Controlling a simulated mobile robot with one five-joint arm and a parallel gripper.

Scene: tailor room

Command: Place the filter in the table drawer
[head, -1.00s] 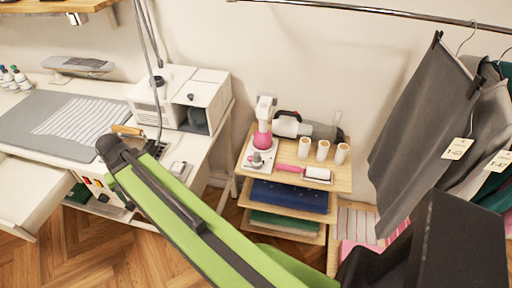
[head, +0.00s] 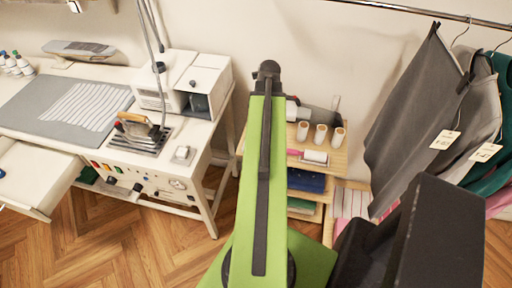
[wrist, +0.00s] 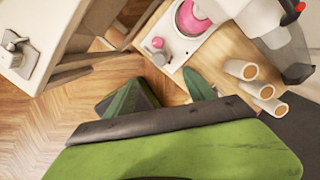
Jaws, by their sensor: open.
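The white table drawer (head: 48,180) is pulled open at the left of the head view, with a small blue item at its left edge. A small pink-and-grey piece (wrist: 157,44) stands on a white plate on the wooden shelf in the wrist view. It may be the filter, but I cannot tell for certain. My arm hides that spot in the head view. My gripper (wrist: 165,92) is open and empty, its dark green fingers apart, near the shelf's edge. In the head view, the end of my arm reaches up in front of the shelf.
A pink-and-white device (wrist: 195,18) and several pale rolls (wrist: 263,88) stand on the shelf. The white table (head: 120,80) bears an iron (head: 136,124) and a white machine (head: 183,80). Grey garments (head: 420,110) hang at the right. Wooden floor (head: 120,225) lies clear before the table.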

